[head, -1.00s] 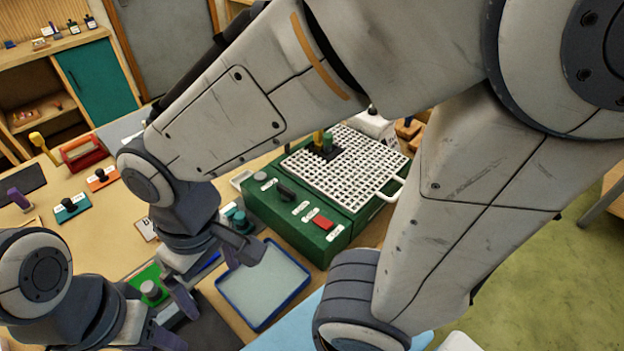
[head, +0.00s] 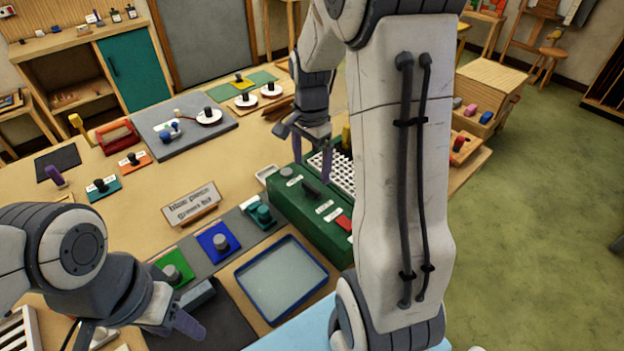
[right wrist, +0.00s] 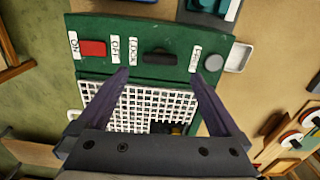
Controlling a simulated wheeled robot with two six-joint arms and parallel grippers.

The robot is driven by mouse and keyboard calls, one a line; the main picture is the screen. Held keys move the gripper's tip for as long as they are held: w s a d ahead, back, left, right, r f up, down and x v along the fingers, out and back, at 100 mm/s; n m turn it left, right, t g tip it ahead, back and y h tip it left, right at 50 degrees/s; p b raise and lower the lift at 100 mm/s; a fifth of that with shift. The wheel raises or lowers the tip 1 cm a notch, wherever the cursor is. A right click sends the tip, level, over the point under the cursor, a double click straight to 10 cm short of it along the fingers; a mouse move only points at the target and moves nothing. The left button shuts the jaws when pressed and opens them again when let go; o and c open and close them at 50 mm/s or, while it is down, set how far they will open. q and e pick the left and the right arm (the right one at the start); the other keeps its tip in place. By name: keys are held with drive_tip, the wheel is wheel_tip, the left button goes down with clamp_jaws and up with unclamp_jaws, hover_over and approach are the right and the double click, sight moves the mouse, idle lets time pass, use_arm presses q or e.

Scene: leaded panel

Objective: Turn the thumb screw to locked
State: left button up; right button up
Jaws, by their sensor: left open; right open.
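The thumb screw appears to be the black bar-shaped knob (right wrist: 160,58) on the green machine (right wrist: 120,30). It lies between a LOCK label (right wrist: 134,50) and a FREE label (right wrist: 195,60), its bar running roughly along the line between them. It also shows in the head view (head: 310,186). My right gripper (right wrist: 160,77) is open and empty over the machine, its fingers either side of the knob's position in the picture and apart from it. In the head view my right gripper (head: 304,152) hangs above the machine's far end. My left gripper (head: 165,322) is open at lower left, away from the machine.
The machine carries a red switch (right wrist: 93,47), a round grey knob (right wrist: 214,62) and a white grid (right wrist: 140,105) with a dark and yellow piece. A blue-rimmed tray (head: 282,282) and colored blocks with knobs stand left of it. My right arm hides part of the machine.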

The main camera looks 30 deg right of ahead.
sight(311, 186)
wheel_tip(311, 186, down, 6)
drive_tip(key=shift+f+p, duration=0.1)
drive_tip(key=shift+p, duration=0.2)
drive_tip(key=c, duration=1.2)
drive_tip(key=shift+c, duration=0.5)
